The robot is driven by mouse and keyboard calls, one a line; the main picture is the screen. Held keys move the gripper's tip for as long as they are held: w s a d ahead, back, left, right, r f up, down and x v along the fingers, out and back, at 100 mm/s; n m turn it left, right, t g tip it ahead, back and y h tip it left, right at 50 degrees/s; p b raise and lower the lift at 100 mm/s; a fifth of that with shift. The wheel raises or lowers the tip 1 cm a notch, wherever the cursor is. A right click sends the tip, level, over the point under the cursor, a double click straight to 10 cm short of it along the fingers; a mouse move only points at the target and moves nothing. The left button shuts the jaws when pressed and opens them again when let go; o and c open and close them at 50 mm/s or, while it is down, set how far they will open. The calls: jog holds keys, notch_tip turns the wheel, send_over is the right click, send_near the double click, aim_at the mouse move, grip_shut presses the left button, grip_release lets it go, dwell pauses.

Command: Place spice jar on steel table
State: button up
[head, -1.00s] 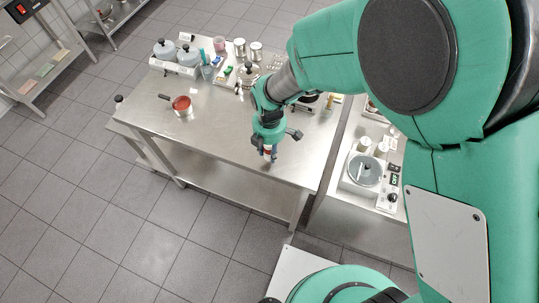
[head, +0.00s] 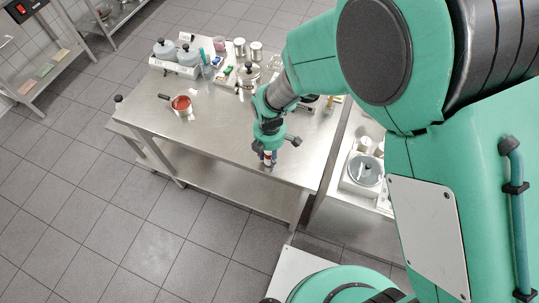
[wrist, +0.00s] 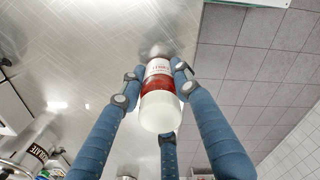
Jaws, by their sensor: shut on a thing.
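My gripper (head: 268,158) is low over the front right part of the steel table (head: 205,130). In the wrist view its blue fingers are closed around the spice jar (wrist: 160,105), which has a white end, a red band and a printed label. In the head view only a small red and white part of the jar shows between the fingers. I cannot tell whether the jar touches the tabletop. The table's edge shows close beside the jar in the wrist view, with floor tiles beyond it.
A pan with red contents (head: 181,104) stands left of my gripper. A counter with a lidded pot (head: 365,170) is at right. The table's front middle is clear.

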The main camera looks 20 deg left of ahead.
jog(key=shift+f, duration=0.15)
jog(key=o, duration=1.2)
jog(key=shift+r, duration=0.2)
notch_tip(320, 180, up, 12)
jog(key=shift+p, duration=0.6)
